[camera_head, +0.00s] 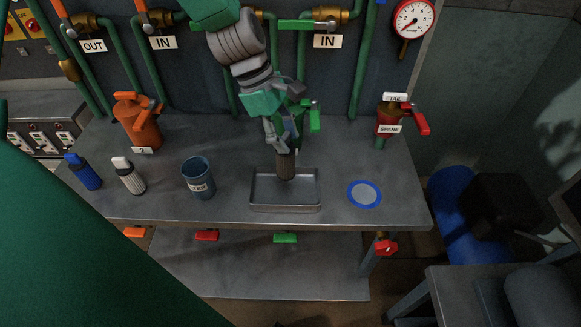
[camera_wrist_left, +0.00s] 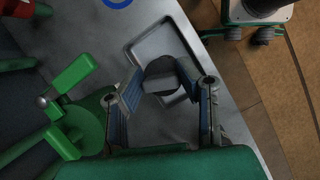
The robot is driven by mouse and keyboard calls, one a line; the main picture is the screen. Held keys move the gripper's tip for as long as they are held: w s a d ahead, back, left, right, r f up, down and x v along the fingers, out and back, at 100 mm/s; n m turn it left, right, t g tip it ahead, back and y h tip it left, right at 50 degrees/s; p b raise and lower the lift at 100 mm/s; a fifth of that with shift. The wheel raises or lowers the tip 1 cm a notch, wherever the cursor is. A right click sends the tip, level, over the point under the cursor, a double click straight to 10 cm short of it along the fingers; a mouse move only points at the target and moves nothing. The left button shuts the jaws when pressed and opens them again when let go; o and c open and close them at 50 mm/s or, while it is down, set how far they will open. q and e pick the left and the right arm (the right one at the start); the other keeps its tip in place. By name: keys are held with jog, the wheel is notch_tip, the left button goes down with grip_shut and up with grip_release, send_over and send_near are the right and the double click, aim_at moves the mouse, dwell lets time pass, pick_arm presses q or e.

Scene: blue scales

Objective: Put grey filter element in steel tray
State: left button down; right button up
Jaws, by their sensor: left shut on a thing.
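The grey filter element (camera_head: 286,167) is a dark ribbed cylinder, held upright in my left gripper (camera_head: 284,147). The gripper is shut on its upper end. The steel tray (camera_head: 284,208) is a shallow rectangular pan near the bench's front edge. The filter's lower end is over the back part of the tray, inside its rim; I cannot tell whether it touches the floor. In the left wrist view the filter's dark round top (camera_wrist_left: 160,76) shows between the two fingers (camera_wrist_left: 165,100), with the tray (camera_wrist_left: 137,48) around it. My right gripper is not in view.
A blue-grey cup (camera_head: 198,180), a white-capped ribbed bottle (camera_head: 130,177) and a blue bottle (camera_head: 86,173) stand left of the tray. A blue-rimmed disc (camera_head: 364,194) lies to its right. An orange canister (camera_head: 138,122) and a red valve (camera_head: 388,125) stand behind.

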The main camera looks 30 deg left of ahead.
aim_at(285, 160)
pick_arm(q)
jog(key=f, duration=0.4)
jog(key=shift+w+a+f, duration=0.1)
jog(key=shift+a+f, duration=0.1)
jog(key=shift+a, duration=0.15)
notch_tip(285, 160, down, 2)
jog(key=shift+d+f, duration=0.1)
jog(key=shift+f, duration=0.3)
jog(key=shift+d, duration=0.15)
jog(key=c, duration=1.2)
grip_release()
jog(key=shift+o, duration=0.2)
jog(key=v, duration=1.2)
jog(key=shift+p, duration=0.4)
